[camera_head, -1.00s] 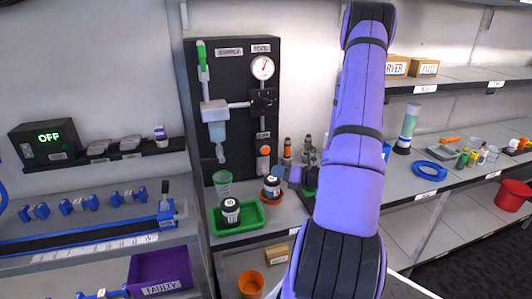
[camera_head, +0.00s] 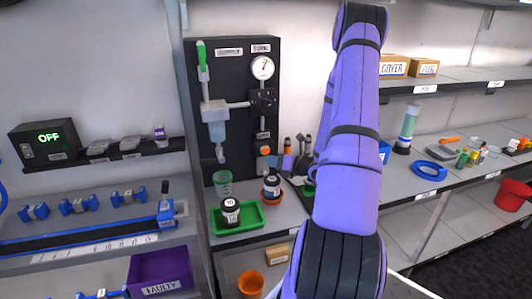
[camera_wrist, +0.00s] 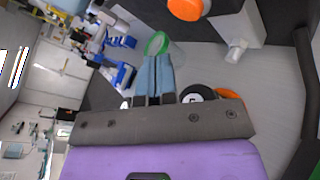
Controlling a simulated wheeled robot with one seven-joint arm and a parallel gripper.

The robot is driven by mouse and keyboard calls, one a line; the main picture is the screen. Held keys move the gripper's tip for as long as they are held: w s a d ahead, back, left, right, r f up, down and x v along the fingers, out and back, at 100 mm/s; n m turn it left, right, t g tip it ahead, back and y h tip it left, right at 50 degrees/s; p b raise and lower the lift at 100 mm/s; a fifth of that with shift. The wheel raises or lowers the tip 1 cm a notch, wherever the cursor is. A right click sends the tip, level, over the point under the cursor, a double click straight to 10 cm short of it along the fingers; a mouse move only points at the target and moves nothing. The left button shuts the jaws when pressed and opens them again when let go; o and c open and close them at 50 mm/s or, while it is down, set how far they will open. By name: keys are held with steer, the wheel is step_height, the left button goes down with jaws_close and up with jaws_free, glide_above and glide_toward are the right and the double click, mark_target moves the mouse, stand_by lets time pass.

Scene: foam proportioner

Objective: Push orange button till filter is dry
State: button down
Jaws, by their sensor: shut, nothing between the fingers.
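The orange button (camera_head: 265,150) sits on a small light block low on the black wall panel (camera_head: 227,140). It also shows at the top of the wrist view (camera_wrist: 186,9). A filter housing with a bluish clear body (camera_head: 217,131) hangs from the panel's left column. My gripper (camera_head: 276,161) is just right of and slightly below the button in the head view. Its blue fingers are together in the wrist view (camera_wrist: 156,62), with nothing between them. They appear apart from the button; exact depth is hard to tell.
A gauge (camera_head: 262,67) is at the panel's upper right. Below the panel stand a green tray (camera_head: 250,225), a black-lidded jar (camera_head: 230,212), another jar (camera_head: 271,187) on an orange dish, and a clear green-rimmed cup (camera_head: 222,183). Small bottles stand behind my gripper.

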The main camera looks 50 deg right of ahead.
steer(key=shift+w+d, duration=0.6)
steer(key=shift+w, duration=0.35)
stand_by(1.5)
steer(key=shift+w+d, duration=0.2)
steer(key=shift+w, duration=0.15)
steer(key=shift+w+d, duration=0.25)
steer(key=shift+w, duration=0.15)
stand_by(0.7)
steer(key=shift+s, duration=0.1)
steer(key=shift+s+a, duration=0.45)
steer(key=shift+s, duration=0.2)
steer(key=shift+s+a, duration=0.45)
steer(key=shift+s, duration=0.25)
steer(key=shift+s+a, duration=0.4)
steer(key=shift+s, duration=0.35)
steer(key=shift+s+a, duration=0.45)
steer(key=shift+s, duration=0.25)
